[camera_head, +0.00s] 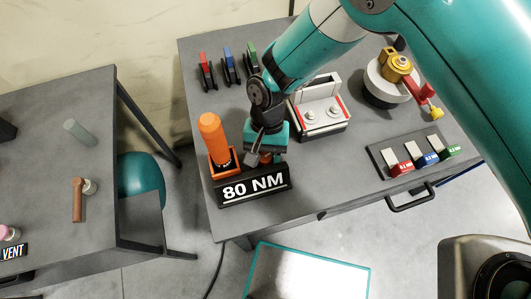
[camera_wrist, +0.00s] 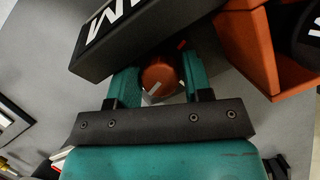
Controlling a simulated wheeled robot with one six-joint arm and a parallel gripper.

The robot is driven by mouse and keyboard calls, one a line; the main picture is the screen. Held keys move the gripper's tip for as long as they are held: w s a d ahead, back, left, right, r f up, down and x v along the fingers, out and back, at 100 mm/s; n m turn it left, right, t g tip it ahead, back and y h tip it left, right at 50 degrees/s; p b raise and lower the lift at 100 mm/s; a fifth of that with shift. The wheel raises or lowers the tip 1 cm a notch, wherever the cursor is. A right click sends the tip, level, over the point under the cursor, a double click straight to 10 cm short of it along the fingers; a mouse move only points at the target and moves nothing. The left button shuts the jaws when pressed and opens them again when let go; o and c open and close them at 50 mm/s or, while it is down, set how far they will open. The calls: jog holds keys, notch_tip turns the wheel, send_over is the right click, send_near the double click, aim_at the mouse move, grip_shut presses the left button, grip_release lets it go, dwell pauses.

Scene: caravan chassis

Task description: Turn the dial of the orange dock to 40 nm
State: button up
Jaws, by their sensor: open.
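The orange dock (camera_head: 222,171) stands at the front left of the grey table, with an orange tool handle (camera_head: 211,130) upright in it. In front of it a black sign (camera_head: 252,187) reads "80 NM" in white. My gripper (camera_head: 263,153) is behind the sign, right of the dock, pointing down. In the wrist view, my gripper's teal fingers (camera_wrist: 162,85) are apart on either side of a round orange dial (camera_wrist: 160,75) with a pale pointer mark. I cannot tell whether the fingers touch it. The dock (camera_wrist: 262,50) is at upper right there.
A white-and-red box with two knobs (camera_head: 322,113) stands right of my gripper. Red, blue and green tools (camera_head: 228,65) are behind. A yellow-and-red device on a round base (camera_head: 391,82) and a tray with coloured blocks (camera_head: 388,161) are at right. Another table (camera_head: 50,170) is at left.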

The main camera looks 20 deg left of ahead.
jog(key=shift+c, duration=0.4)
jog(key=c, duration=0.6)
jog(key=shift+o, duration=0.2)
jog(key=shift+n, duration=0.3)
jog(key=n+h+b, duration=0.1)
jog(key=n+b, duration=0.1)
jog(key=n, duration=0.1)
jog(key=shift+t+h, duration=0.3)
jog(key=n+t+h+b, duration=0.1)
jog(key=n, duration=0.4)
jog(key=shift+b, duration=0.3)
jog(key=shift+r, duration=0.1)
jog(key=o, duration=0.6)
